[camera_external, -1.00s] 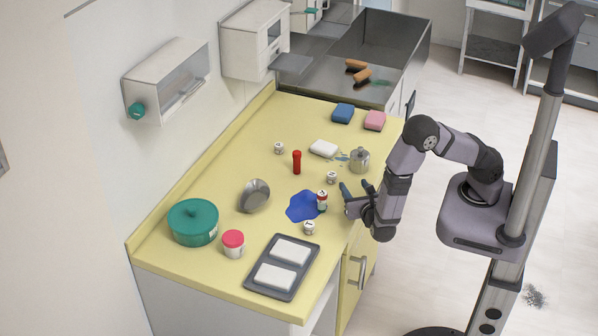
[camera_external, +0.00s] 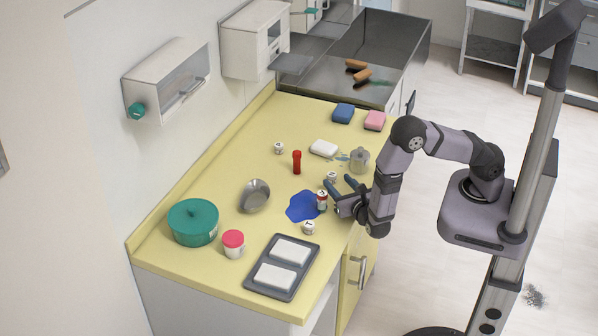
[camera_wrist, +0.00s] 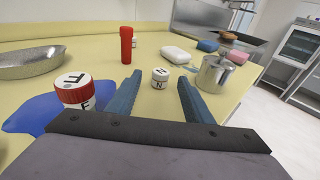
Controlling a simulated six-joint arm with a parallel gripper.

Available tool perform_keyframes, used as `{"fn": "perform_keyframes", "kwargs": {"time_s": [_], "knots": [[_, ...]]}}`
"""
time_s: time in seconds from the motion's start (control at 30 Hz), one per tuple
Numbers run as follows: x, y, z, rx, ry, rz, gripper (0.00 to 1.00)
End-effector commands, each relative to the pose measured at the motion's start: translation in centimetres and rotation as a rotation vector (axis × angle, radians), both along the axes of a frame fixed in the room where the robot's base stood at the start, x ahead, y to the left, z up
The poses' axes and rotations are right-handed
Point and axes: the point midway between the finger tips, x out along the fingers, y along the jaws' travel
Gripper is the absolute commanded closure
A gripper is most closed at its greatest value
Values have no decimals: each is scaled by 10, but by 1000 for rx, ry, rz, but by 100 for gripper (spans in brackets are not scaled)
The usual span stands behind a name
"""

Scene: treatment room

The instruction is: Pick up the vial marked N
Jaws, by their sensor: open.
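A small white vial (camera_wrist: 160,79) stands upright on the counter, ahead of and between my fingers in the wrist view; its side mark looks like N. It also shows in the external view (camera_external: 331,175), partly hidden by a finger. My gripper (camera_external: 336,181) is open and empty, low over the counter's right edge, its fingertips just short of the vial. A red-capped vial (camera_wrist: 75,93) stands close to the left of my left finger, on or beside the blue patch; its side letter may be F.
A metal pot (camera_wrist: 214,74) stands right of the vial, close to my right finger's side. A red tube (camera_wrist: 126,45) and a white block (camera_wrist: 175,56) stand behind. Other white vials (camera_external: 309,227) (camera_external: 279,148) and a grey tray (camera_external: 260,288) are on the yellow counter.

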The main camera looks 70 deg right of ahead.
Motion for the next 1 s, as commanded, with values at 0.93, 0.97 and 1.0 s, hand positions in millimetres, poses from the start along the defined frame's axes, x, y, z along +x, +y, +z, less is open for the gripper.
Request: {"fn": "perform_keyframes", "kwargs": {"time_s": [0.93, 0.97, 1.0], "knots": [[26, -29, -6, 0, 0, -1, 97], [26, -29, -6, 0, 0, -1, 97], [26, -29, -6, 0, 0, -1, 97]]}}
